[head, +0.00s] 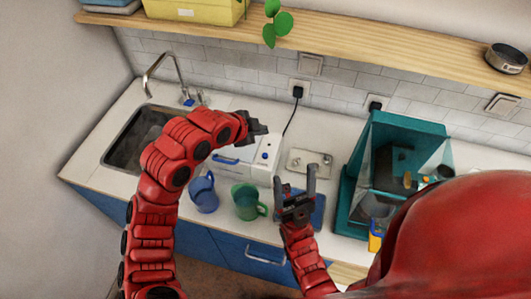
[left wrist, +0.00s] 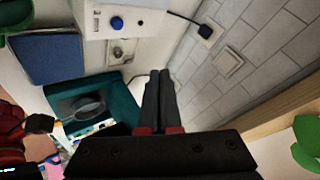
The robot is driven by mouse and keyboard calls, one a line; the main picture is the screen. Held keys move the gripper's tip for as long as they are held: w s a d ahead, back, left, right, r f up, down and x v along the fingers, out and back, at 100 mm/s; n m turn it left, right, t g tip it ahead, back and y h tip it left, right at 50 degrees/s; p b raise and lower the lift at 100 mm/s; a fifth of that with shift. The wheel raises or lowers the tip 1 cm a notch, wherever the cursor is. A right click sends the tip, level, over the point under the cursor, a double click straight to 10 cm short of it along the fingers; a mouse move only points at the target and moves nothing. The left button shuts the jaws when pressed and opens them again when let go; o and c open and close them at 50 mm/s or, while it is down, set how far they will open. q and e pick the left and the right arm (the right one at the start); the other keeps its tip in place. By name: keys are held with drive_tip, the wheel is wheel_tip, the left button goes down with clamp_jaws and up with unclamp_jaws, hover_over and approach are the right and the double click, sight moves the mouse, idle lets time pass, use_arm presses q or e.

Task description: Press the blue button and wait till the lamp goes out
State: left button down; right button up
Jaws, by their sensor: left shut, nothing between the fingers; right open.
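The blue button (left wrist: 117,23) is on the front of a white box (left wrist: 160,18) at the top of the left wrist view. A small dark round spot sits beside the button; I cannot tell whether it is the lamp or whether it is lit. In the head view the white box (head: 262,170) stands on the counter, with the small blue button (head: 265,156) on it. My left gripper (head: 262,128) is shut and empty, above the back of the box and apart from the button. It also shows in the left wrist view (left wrist: 160,75). My right gripper (head: 296,180) is open and empty, right of the box.
A blue mug (head: 203,194) and a green mug (head: 246,203) stand in front of the box. A teal case (head: 360,175) stands at the right, the sink (head: 128,145) at the left. A black cord runs to a wall plug (head: 297,92). A wooden shelf (head: 360,42) hangs above.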

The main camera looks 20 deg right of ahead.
use_arm(q)
drive_tip(key=b, duration=0.3)
hover_over(265, 155)
drive_tip(key=a, duration=0.1)
wheel_tip(265, 155, down, 8)
drive_tip(key=shift+s+r, duration=0.1)
drive_tip(key=shift+r, duration=0.1)
drive_tip(key=shift+f+b, duration=0.35)
drive_tip(key=shift+f, duration=0.25)
idle(1.3)
drive_tip(key=shift+f+b, duration=0.4)
drive_tip(key=shift+b, duration=0.35)
